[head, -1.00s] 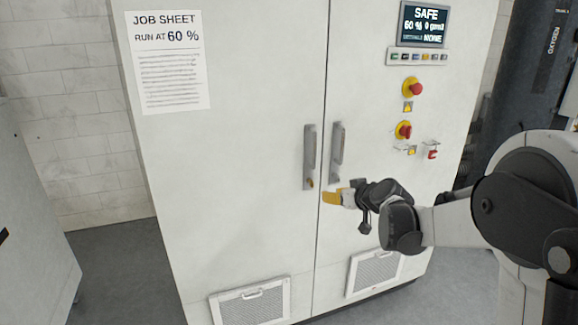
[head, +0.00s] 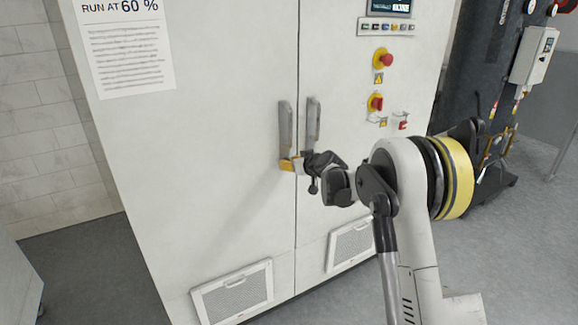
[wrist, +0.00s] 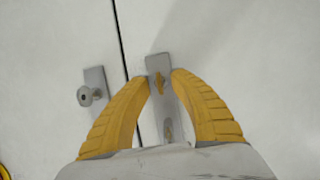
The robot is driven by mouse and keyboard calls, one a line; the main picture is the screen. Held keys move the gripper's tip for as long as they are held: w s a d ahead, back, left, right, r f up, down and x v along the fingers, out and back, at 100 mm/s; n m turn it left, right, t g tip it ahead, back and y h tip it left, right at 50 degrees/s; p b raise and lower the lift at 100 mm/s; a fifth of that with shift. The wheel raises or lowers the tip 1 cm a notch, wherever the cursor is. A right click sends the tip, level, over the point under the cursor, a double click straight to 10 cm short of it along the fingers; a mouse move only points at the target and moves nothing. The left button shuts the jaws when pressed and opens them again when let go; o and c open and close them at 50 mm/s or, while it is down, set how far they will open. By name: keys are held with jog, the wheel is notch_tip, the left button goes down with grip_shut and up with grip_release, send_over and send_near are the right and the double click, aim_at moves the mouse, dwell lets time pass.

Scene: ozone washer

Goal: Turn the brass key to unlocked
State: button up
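The small brass key (wrist: 160,80) shows in the wrist view, on a grey metal handle plate (wrist: 157,64). My gripper (wrist: 161,77) has its two yellow fingers either side of the key. They are apart, with the key between the tips; I see no clear contact. In the head view my gripper (head: 288,164) is at the lower end of the left door handle (head: 286,125), and the key is hidden there. I cannot tell which way the key is turned.
The right door handle (head: 313,122) is close beside my gripper. The wrist view shows another handle plate with a round lock (wrist: 85,96). The white cabinet carries red knobs (head: 386,60) and a button strip (head: 387,27). Vents (head: 232,291) are low on the doors.

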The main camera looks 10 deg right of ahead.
jog(key=shift+w, duration=0.15)
grip_shut()
